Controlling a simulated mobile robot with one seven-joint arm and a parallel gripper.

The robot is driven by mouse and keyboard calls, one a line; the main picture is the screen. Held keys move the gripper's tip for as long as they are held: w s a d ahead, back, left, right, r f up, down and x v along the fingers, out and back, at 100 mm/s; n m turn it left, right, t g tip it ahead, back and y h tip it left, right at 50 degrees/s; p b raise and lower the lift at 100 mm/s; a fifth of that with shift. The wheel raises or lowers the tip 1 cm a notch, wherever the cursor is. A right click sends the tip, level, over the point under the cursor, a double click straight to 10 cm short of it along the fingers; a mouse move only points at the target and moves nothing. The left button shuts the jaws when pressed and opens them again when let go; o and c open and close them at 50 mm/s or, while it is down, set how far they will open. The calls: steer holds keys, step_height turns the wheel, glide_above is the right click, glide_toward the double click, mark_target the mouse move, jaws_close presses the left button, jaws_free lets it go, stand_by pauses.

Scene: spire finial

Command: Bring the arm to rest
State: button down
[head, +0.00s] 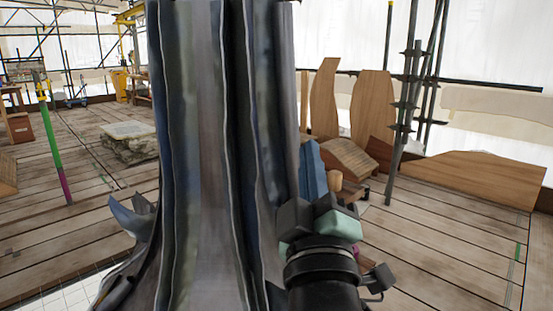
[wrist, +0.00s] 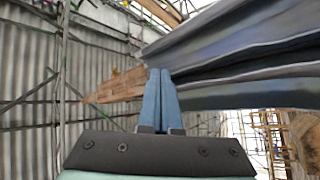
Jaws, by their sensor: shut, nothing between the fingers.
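My gripper (head: 313,150) shows in the head view just right of a large grey, ribbed spire (head: 208,150). Its blue fingers point up. The black and teal wrist sits below them, close to the spire's flared lower right side. In the wrist view my gripper (wrist: 160,74) has its two blue fingers together at the tips, with nothing between them. The spire (wrist: 240,50) fills the upper right there, beside and behind the fingers. I cannot tell whether the fingers touch it. The spire's top is cut off in the head view.
Wooden panels (head: 370,105) stand behind on the right, near a dark pole with clamps (head: 405,100). A stone block (head: 130,143) lies on the planks at left, past a green and purple pole (head: 52,140). Open plank floor (head: 70,210) lies at left. Scaffolding and white sheeting surround the place.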

steer(key=s+a+r+m+t+p, duration=0.1)
steer(key=s+a+r+m+t, duration=0.3)
steer(key=s+r+m, duration=0.95)
step_height(320, 180, up, 37)
steer(key=n+p, duration=0.3)
steer(key=p, duration=3)
steer(key=shift+s+a+f+p, duration=0.2)
steer(key=shift+s+p, duration=0.15)
